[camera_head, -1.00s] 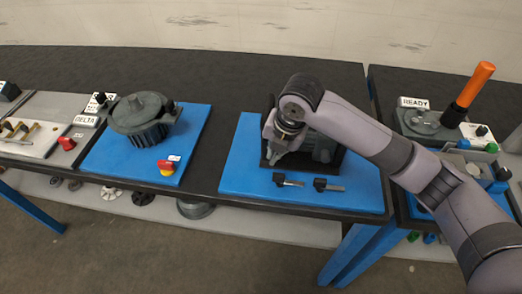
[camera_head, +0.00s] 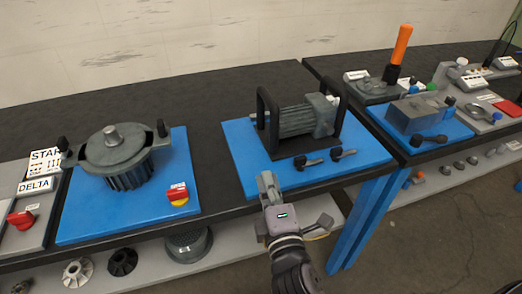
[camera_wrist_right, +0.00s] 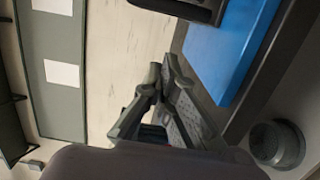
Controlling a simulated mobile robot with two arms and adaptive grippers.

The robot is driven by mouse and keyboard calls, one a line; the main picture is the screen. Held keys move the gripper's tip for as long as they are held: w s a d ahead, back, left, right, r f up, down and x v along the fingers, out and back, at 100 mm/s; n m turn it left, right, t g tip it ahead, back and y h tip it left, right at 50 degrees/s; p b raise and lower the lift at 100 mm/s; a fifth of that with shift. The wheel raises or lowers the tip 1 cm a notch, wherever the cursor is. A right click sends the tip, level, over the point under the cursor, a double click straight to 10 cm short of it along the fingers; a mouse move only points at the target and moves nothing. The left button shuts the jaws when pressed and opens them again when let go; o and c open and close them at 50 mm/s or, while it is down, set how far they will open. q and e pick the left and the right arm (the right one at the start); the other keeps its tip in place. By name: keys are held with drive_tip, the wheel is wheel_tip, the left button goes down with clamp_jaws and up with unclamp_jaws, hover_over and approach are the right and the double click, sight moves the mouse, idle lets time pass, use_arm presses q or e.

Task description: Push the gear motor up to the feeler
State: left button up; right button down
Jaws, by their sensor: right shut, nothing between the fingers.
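A grey ribbed motor (camera_head: 297,121), which I take for the gear motor, lies between two black upright handles on a dark base plate (camera_head: 303,149). The plate is on the middle blue mat (camera_head: 238,141). Two small dark clamp levers (camera_head: 308,162) lie in front of it. I cannot pick out the feeler. My right gripper (camera_head: 266,180) is shut and empty at the front edge of the mat, apart from the motor. Its fingers (camera_wrist_right: 163,92) also show in the right wrist view, with the blue mat (camera_wrist_right: 228,50) beside them. My left gripper is not in view.
A round grey ribbed machine (camera_head: 115,150) stands on the left blue mat, with a red-yellow button (camera_head: 178,194). The right table carries an orange upright handle (camera_head: 400,45) and a grey block (camera_head: 415,112). Black tabletop between the mats is clear.

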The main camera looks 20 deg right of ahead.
drive_tip(key=p, duration=0.2)
approach(271, 131)
drive_tip(key=w+a, duration=0.1)
drive_tip(key=a, duration=0.1)
drive_tip(key=w+a, duration=0.1)
drive_tip(key=w, duration=0.1)
drive_tip(key=shift+a+r, duration=0.1)
drive_tip(key=shift+a, duration=0.25)
drive_tip(key=w+d, duration=0.1)
drive_tip(key=w+d+p, duration=0.1)
drive_tip(key=shift+w+d, duration=0.2)
drive_tip(key=shift+w, duration=0.2)
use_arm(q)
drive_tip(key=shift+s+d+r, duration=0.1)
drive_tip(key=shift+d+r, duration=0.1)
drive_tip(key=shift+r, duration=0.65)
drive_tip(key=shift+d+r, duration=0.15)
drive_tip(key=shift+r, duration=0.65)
use_arm(e)
drive_tip(key=shift+w+d, duration=0.25)
drive_tip(key=shift+d, duration=0.1)
drive_tip(key=shift+w+d+p, duration=0.45)
drive_tip(key=shift+d+p, duration=0.1)
drive_tip(key=shift+p, duration=0.05)
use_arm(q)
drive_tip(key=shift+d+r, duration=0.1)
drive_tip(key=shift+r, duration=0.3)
use_arm(e)
drive_tip(key=shift+d, duration=0.1)
